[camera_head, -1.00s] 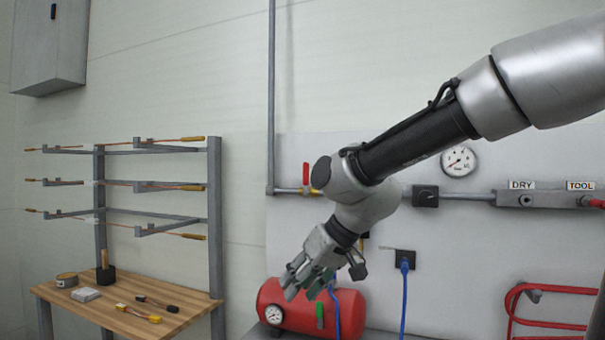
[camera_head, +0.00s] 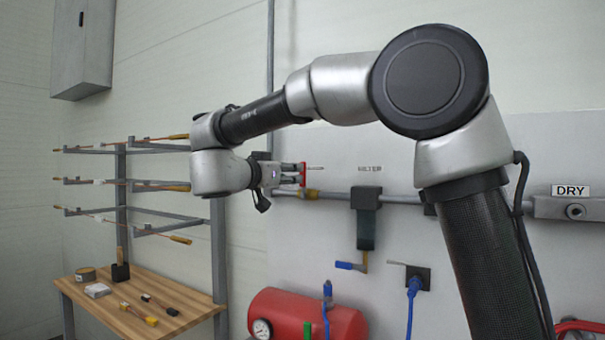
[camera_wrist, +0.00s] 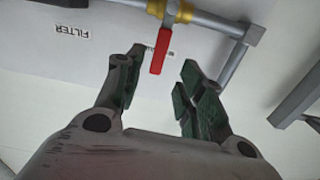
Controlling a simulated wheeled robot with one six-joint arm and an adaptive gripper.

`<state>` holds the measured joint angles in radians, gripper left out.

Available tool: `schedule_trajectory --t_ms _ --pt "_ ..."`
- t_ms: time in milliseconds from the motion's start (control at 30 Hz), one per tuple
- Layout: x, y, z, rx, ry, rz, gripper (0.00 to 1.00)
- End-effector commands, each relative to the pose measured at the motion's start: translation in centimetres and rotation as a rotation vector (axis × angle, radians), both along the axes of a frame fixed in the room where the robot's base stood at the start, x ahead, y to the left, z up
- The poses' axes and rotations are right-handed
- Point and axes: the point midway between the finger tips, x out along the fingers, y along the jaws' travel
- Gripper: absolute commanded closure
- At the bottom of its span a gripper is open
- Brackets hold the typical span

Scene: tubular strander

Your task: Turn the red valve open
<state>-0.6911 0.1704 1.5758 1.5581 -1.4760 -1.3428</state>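The red valve handle (camera_head: 303,174) stands upright on the grey pipe above a brass fitting (camera_head: 312,193). My gripper (camera_head: 292,176) is level with the handle, just left of it in the head view and partly overlapping it. In the wrist view the red handle (camera_wrist: 160,50) hangs from the brass valve body (camera_wrist: 176,10), its free end between the tips of my gripper (camera_wrist: 162,70). The fingers, with green inner pads, are open, with gaps visible on both sides of the handle. I cannot tell how deep the handle sits between them.
A grey pipe (camera_head: 400,198) runs along the wall panel, with a filter (camera_head: 366,215) right of the valve. Below are a red tank (camera_head: 290,312) and a blue-plugged hose (camera_head: 410,300). A rack and wooden bench (camera_head: 150,300) stand left. The wrist view shows a FILTER label (camera_wrist: 72,31).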

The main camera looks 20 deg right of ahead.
Motion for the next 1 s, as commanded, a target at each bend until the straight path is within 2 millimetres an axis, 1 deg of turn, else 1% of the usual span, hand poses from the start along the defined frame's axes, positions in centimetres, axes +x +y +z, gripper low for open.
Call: schedule_trajectory --t_ms 67,167,400,500,667,900,967,1000 --pt "0.1 -0.4 0.0 -0.022 0.019 -0.008 0.62" --pt "0.9 -1.1 0.0 -0.027 0.024 -0.006 0.62" --pt "3.8 -4.1 0.0 -0.027 0.022 -0.006 0.62" --pt "4.7 -4.9 0.1 -0.027 0.021 -0.005 0.62" --pt "5.4 -5.6 0.1 -0.026 0.021 -0.003 0.62" --pt "5.5 -5.6 0.1 -0.026 0.021 -0.002 0.62" --pt "5.5 -5.6 0.1 -0.026 0.021 -0.001 0.73" --pt "5.5 -5.6 0.1 -0.026 0.021 -0.001 0.8"
